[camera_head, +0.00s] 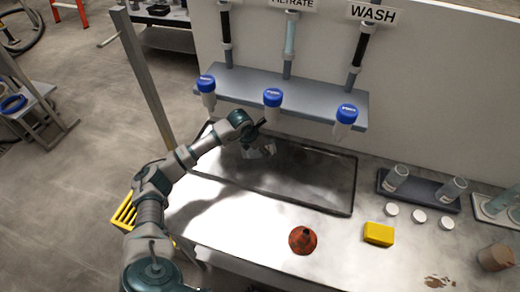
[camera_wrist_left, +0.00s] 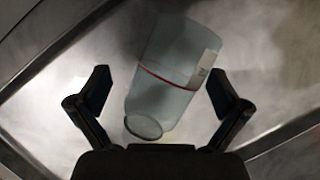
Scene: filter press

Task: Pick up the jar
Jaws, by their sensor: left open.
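The jar (camera_wrist_left: 172,72) is a pale translucent vessel with a red line around it and a small white label. In the left wrist view it lies between the two spread fingers of my left gripper (camera_wrist_left: 160,92), with a gap on each side. Its round end points down toward the palm. In the head view the jar (camera_head: 262,149) shows partly beneath my left gripper (camera_head: 256,134), over the dark-rimmed tray. The gripper hides part of it there. My right gripper is not in view.
The shallow tray (camera_head: 335,208) has a raised dark rim.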

